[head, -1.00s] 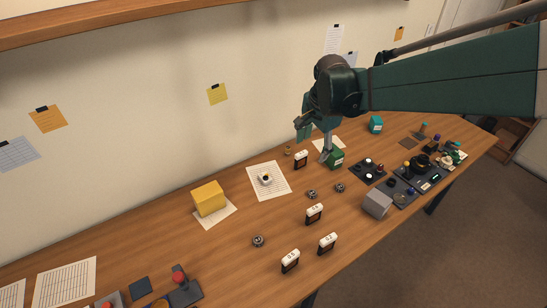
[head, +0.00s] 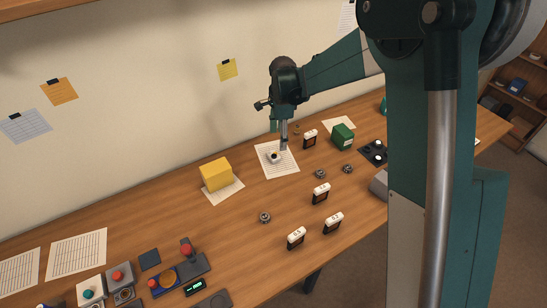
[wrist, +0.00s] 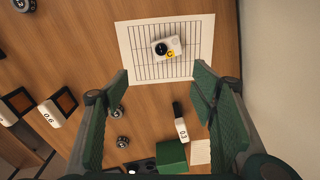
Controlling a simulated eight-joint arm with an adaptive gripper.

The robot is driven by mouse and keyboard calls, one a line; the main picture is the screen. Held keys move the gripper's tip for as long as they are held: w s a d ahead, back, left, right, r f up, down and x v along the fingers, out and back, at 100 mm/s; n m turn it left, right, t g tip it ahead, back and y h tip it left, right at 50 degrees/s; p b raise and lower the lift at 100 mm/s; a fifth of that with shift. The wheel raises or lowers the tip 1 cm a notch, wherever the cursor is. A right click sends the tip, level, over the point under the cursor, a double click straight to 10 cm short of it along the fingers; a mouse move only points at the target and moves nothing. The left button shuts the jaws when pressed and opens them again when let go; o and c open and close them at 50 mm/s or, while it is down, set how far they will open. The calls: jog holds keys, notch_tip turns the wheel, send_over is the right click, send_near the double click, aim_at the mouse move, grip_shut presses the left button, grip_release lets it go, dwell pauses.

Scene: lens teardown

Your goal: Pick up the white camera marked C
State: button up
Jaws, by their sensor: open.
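The white camera (wrist: 167,47) has a dark round lens and a yellow round mark that seems to read C. It sits on a lined paper sheet (wrist: 203,32) in the wrist view. In the head view the camera (head: 274,156) is small and partly behind my fingers. My gripper (wrist: 160,82) is open and empty, its two fingers apart with bare table and the sheet's near edge between them. The camera is beyond the fingertips, roughly centred between them. In the head view my gripper (head: 283,146) points down just over the sheet, near the camera's right side.
A green block (head: 343,137) and a black-and-white piece marked 0.3 (wrist: 182,130) stand nearby. A yellow block (head: 215,174) stands to the left. Several small black-and-white pieces and dark round parts lie in front. The wall runs close behind the table.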

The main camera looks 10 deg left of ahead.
aim_at(273, 154)
jog(key=shift+m, duration=0.4)
jog(key=a+f, duration=0.1)
jog(key=f, duration=0.1)
jog(key=a+f, duration=0.2)
jog(key=shift+w+a, duration=0.1)
jog(key=shift+w, duration=0.1)
jog(key=shift+f, duration=1.2)
jog(key=shift+w+f+b, duration=0.1)
jog(key=shift+f+b, duration=0.45)
jog(key=shift+f, duration=2.05)
jog(key=c, duration=0.9)
